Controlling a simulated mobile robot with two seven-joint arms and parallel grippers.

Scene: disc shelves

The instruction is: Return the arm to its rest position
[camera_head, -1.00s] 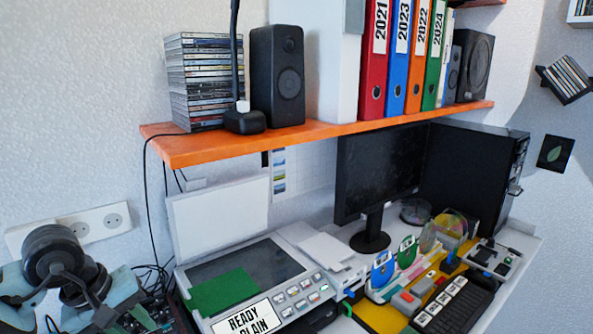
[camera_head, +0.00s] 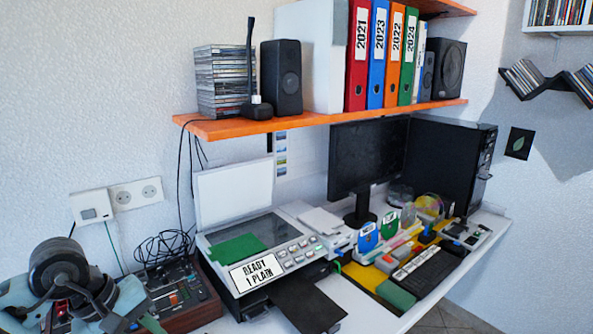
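Neither of my grippers can be made out in the head view. At the lower left, a dark rounded shape like headphones (camera_head: 62,270) sits among pale teal parts. I cannot tell whether these parts belong to me or to the place. No held object is visible.
An orange shelf (camera_head: 225,128) carries a disc stack (camera_head: 219,80), speakers and binders. Below, the white desk (camera_head: 365,308) holds an open scanner-printer (camera_head: 262,228), monitor (camera_head: 362,160), keyboard (camera_head: 432,270) and computer tower (camera_head: 450,165). A mixer (camera_head: 180,292) stands left of the printer. Floor shows at lower right.

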